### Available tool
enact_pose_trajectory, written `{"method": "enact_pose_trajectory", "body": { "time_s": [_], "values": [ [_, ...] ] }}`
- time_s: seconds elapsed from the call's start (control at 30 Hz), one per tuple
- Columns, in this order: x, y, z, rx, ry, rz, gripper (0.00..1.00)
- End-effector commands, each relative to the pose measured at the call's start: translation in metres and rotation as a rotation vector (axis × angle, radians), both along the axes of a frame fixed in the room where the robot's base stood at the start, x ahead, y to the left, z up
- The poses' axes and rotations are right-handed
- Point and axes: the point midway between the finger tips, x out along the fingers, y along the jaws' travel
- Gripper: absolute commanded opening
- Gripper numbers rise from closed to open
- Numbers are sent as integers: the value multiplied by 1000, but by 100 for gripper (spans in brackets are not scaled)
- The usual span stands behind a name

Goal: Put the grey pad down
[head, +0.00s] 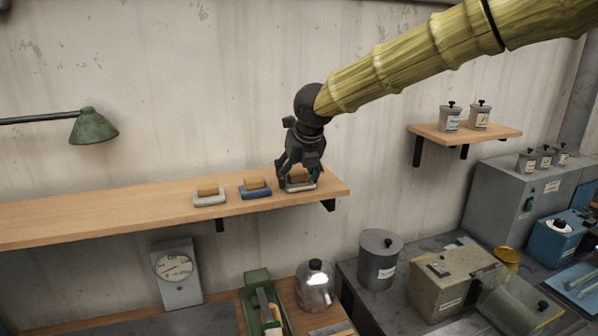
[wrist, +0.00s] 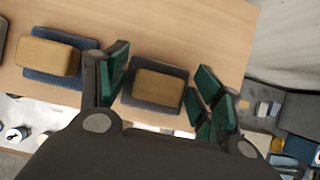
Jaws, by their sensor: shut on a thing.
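The grey pad (head: 300,187) is at the right end of the wooden wall shelf, with a tan block (wrist: 158,90) on top. In the wrist view the pad (wrist: 127,92) lies between the green-lined fingers of my gripper (wrist: 163,88). My gripper (head: 299,176) points down and is shut on the pad, partly hiding it in the head view. The pad is at or just over the shelf board; I cannot tell whether it touches.
On the shelf (head: 100,216), a blue pad (head: 256,193) with a tan block sits left of my gripper, and a pale pad (head: 209,199) with another block is further left. The shelf's right end is close. A green lamp (head: 93,126) hangs at left.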

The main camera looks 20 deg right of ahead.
Motion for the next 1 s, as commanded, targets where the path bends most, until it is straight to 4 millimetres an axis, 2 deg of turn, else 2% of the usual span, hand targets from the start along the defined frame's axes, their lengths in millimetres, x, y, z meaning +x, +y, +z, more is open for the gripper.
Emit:
{"method": "enact_pose_trajectory", "body": {
  "time_s": [0.2, 0.23, 0.33, 0.37, 0.87, 1.0],
  "values": [
    [0, 0, -3, 0, 0, 0, 47],
    [0, 0, -3, 0, 0, 1, 68],
    [0, 0, -2, 0, 0, 0, 86],
    [0, 0, -2, 0, 0, 0, 88],
    [0, 0, -6, -3, -1, 1, 88],
    [-11, 0, 14, 2, -4, 0, 88]
  ]
}}
